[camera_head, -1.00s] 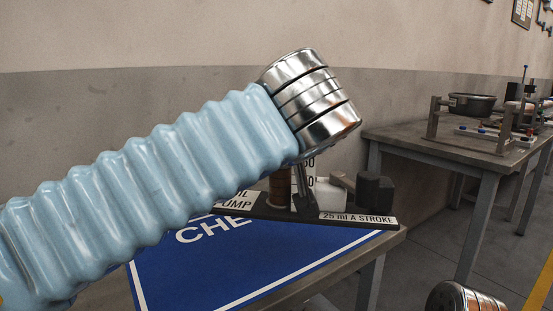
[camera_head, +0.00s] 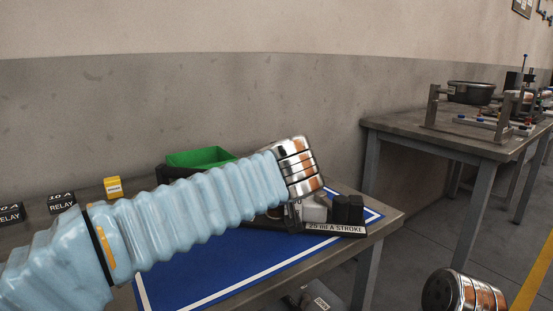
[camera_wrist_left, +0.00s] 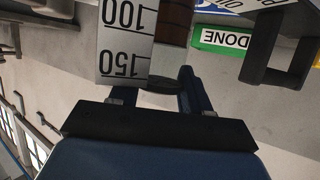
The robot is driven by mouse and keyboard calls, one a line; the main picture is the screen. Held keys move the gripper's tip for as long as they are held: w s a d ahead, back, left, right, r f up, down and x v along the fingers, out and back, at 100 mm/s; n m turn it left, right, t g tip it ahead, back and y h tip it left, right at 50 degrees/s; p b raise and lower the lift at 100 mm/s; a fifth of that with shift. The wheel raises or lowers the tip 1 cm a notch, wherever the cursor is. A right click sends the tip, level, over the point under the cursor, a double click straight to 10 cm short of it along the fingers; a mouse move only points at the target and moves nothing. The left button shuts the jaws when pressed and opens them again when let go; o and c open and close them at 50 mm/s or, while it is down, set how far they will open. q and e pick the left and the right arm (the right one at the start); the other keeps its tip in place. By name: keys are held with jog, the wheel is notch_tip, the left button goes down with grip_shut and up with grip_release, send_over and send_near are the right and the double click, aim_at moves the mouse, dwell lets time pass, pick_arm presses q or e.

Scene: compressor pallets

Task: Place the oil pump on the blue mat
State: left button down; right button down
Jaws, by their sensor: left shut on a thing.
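The oil pump (camera_head: 336,230) has a dark base with a "25 ml A STROKE" label and white and black blocks. It is at the right part of the blue mat (camera_head: 215,272), close over or on it; contact is unclear. My left gripper (camera_wrist_left: 185,92) is shut on the oil pump. In the wrist view the pump's white scale (camera_wrist_left: 125,45) and brown cylinder stand beside the fingers. In the head view my chrome wrist and sleeve hide the fingers and part of the pump.
A green tray (camera_head: 200,158) stands behind my left arm. A yellow block (camera_head: 113,187) and black relays (camera_head: 62,198) sit at the left. The near part of the mat is clear. Another table (camera_head: 440,138) with equipment stands at the right.

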pick_arm(q)
jog(key=shift+f, duration=0.1)
dwell(0.3)
jog(key=c, duration=0.5)
grip_release()
jog(key=shift+s, duration=0.2)
jog(key=b+v, duration=0.1)
jog(key=v, duration=1)
jog(key=shift+s+r, duration=0.25)
jog(key=shift+s, duration=0.05)
